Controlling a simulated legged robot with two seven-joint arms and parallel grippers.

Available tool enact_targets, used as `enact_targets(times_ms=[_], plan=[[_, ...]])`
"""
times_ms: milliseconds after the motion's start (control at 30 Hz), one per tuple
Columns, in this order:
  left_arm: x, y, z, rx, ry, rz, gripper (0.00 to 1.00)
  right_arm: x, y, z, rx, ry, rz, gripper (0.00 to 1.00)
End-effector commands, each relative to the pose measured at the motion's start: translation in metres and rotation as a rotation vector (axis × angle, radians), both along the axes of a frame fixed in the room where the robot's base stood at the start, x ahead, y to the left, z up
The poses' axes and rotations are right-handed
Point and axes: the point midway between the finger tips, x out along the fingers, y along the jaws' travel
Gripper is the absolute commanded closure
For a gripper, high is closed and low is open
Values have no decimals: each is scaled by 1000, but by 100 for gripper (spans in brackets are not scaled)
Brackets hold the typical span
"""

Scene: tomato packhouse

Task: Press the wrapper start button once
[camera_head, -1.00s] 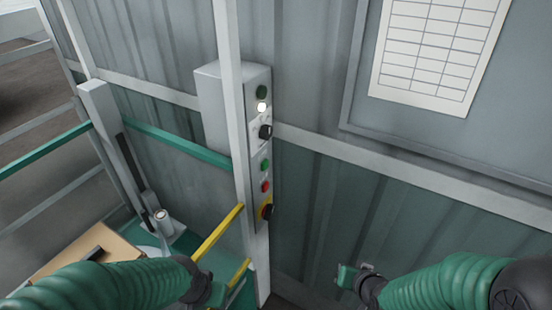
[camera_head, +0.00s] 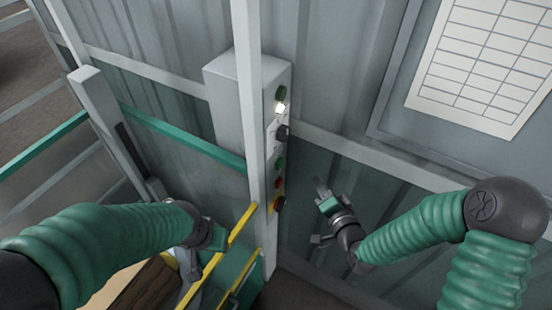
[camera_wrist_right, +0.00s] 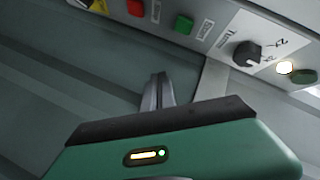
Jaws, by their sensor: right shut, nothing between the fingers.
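The control box (camera_head: 232,95) stands on a grey post, with its controls in a column on the right face. The green button (camera_head: 280,163) sits below the black rotary switch (camera_head: 282,132) and above the red button (camera_head: 278,183). In the right wrist view the green button (camera_wrist_right: 184,24) is at the top, clear of the fingers. My right gripper (camera_head: 319,186) is shut and empty, to the right of the buttons and apart from them; its fingertips (camera_wrist_right: 158,80) also show in the wrist view. My left gripper (camera_head: 190,264) is by the yellow rail; its jaws are unclear.
A white lamp (camera_head: 280,107) on the box is lit. A red knob (camera_head: 279,203) on yellow is lowest. The upright post (camera_head: 247,60) stands close left of the controls. Yellow rails (camera_head: 228,245) are below, and a corrugated wall (camera_head: 335,70) is behind.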

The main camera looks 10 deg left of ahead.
Motion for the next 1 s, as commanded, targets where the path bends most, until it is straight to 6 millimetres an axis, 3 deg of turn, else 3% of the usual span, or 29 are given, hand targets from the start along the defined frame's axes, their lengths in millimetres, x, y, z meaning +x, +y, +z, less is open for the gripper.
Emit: enact_targets(times_ms=[167,700,1000], plan=[[0,-1,0,0,0,-1,58,6,7,-3,-6,4,1,100],[0,0,-5,0,0,0,58,31,73,-4,-8,1,1,100],[0,0,-6,0,0,-1,58,39,87,-3,-8,4,-1,100]])
